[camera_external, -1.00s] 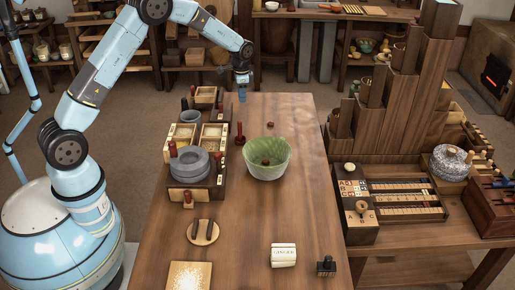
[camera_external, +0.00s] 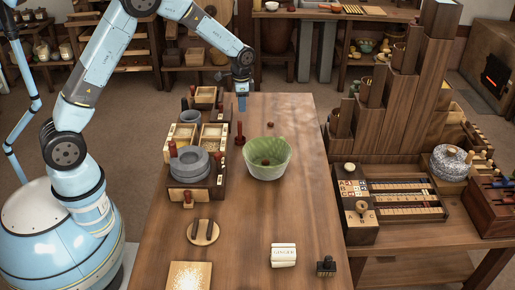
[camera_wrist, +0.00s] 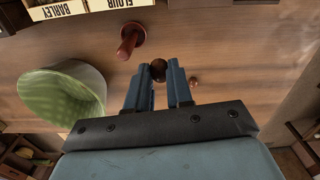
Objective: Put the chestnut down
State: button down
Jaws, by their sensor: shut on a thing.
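My gripper (camera_external: 241,108) points down above the far part of the table. In the wrist view, its blue fingers (camera_wrist: 158,85) are shut on a dark brown round chestnut (camera_wrist: 158,70) at their tips. The fingers hide the chestnut in the outside view. A second small brown round thing (camera_wrist: 193,82) lies on the table, right of the fingers in the wrist view. A green bowl (camera_external: 268,172) stands nearer the camera, to the right of my gripper; it also shows at left in the wrist view (camera_wrist: 62,98). Something small and brown lies inside the bowl.
A dark red upright peg (camera_external: 240,134) stands between the bowl and the trays, close to my gripper. A grey stone quern (camera_external: 188,164) and labelled grain trays (camera_wrist: 85,8) line the table's left side.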

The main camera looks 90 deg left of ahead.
jog(key=w+d, duration=0.6)
jog(key=d, duration=0.4)
jog(key=m, duration=0.1)
send_near(269, 165)
jog(key=d+r, duration=0.3)
jog(key=f, duration=0.9)
jog(key=shift+s+d+f, duration=0.1)
jog(key=shift+d+f, duration=0.1)
jog(key=shift+f, duration=0.2)
jog(key=c, duration=1.3)
grip_release()
jog(key=shift+c, duration=0.2)
jog(key=shift+o, duration=0.2)
jog(key=shift+r, duration=0.1)
